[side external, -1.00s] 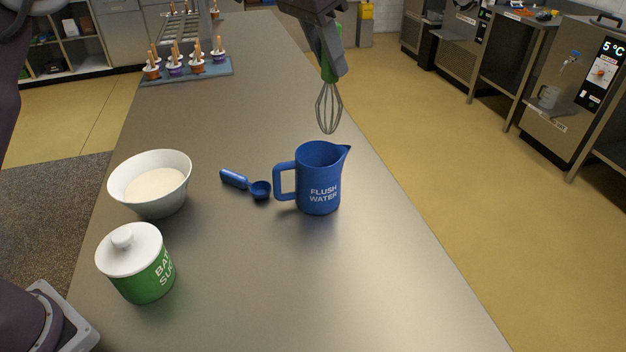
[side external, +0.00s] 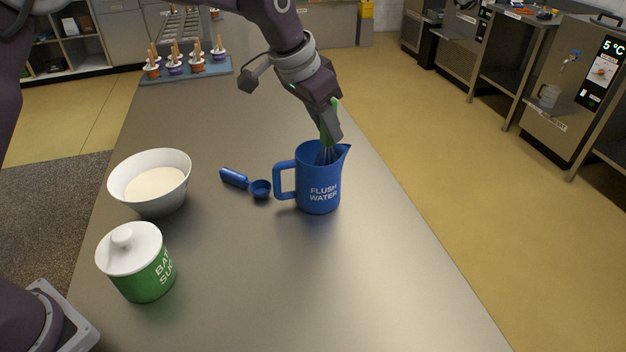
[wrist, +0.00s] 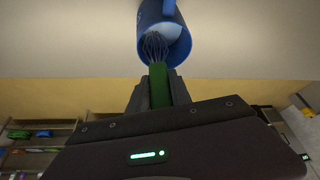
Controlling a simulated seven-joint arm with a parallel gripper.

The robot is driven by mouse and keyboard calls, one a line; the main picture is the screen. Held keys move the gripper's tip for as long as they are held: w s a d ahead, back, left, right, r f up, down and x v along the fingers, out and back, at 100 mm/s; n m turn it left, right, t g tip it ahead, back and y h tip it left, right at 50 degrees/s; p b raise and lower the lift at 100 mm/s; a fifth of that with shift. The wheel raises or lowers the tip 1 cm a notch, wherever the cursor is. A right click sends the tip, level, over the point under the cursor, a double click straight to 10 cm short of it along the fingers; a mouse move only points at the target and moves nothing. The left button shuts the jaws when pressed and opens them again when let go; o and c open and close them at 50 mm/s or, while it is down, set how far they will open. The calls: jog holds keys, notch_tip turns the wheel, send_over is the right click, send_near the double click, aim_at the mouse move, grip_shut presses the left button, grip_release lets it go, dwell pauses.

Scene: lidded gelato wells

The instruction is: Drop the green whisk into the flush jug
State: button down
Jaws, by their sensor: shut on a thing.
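The blue jug (side external: 318,190), marked "FLUSH WATER", stands upright on the counter with its handle to the left. The green whisk (side external: 326,153) has its wire end inside the jug's mouth, and its lower wires are hidden by the jug wall. My gripper (side external: 330,130) is shut on the whisk's green handle, just above the jug rim. In the wrist view the green handle (wrist: 159,86) sits between my gripper's fingers (wrist: 159,92). The whisk wires there reach into the blue jug (wrist: 178,50), which holds pale liquid.
A blue scoop (side external: 245,184) lies left of the jug. A white bowl (side external: 125,195) with pale contents and a green lidded jar (side external: 148,280) stand further left. A tray (side external: 215,72) of small cups with sticks is at the back. The counter's right edge is close to the jug.

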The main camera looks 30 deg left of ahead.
jog(key=c, duration=1.1)
grip_release()
jog(key=v, duration=0.7)
jog(key=shift+s, duration=0.1)
